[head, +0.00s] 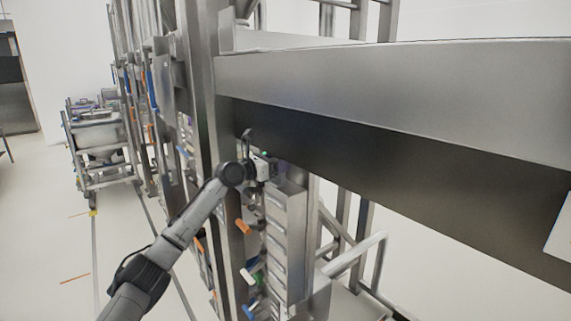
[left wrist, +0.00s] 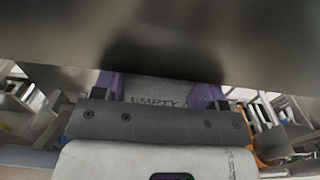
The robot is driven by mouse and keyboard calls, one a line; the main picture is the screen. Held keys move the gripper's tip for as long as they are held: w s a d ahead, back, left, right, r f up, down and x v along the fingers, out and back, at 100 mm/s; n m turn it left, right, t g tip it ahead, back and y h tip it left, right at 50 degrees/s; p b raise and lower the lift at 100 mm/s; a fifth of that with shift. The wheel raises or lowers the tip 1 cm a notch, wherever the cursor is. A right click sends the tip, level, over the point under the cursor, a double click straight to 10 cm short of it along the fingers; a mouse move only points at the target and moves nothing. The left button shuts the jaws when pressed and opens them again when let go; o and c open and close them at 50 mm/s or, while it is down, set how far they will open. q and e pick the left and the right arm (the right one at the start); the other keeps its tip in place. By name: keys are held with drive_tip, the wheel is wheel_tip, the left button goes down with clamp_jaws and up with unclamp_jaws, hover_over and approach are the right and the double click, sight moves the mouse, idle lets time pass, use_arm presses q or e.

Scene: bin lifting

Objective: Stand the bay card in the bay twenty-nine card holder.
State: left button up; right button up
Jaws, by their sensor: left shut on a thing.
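My left gripper (head: 273,166) is at the rack upright, just under the long grey beam. In the left wrist view, my left gripper (left wrist: 160,98) is shut on a pale grey card, the bay card (left wrist: 158,92), printed "EMPTY". Purple patches show on both sides of the card. Its upper part runs into the dark shade under a broad metal surface. The card is too small to make out in the head view. I cannot pick out the bay twenty-nine card holder in either view. My right gripper is not in view.
The grey beam (head: 400,95) spans the head view above and right of the gripper. A stack of metal trays (head: 287,240) is below the gripper, with orange, green and blue pieces beside it. A white plate (head: 562,235) is at the right edge. A metal cart (head: 100,135) stands far left.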

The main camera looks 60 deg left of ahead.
use_arm(q)
drive_tip(key=w+p, duration=0.1)
drive_tip(key=w, duration=0.2)
drive_tip(key=shift+w+a+r, duration=0.1)
drive_tip(key=shift+w+r, duration=0.1)
drive_tip(key=shift+f, duration=0.9)
drive_tip(key=shift+f, duration=0.1)
drive_tip(key=o, duration=1.3)
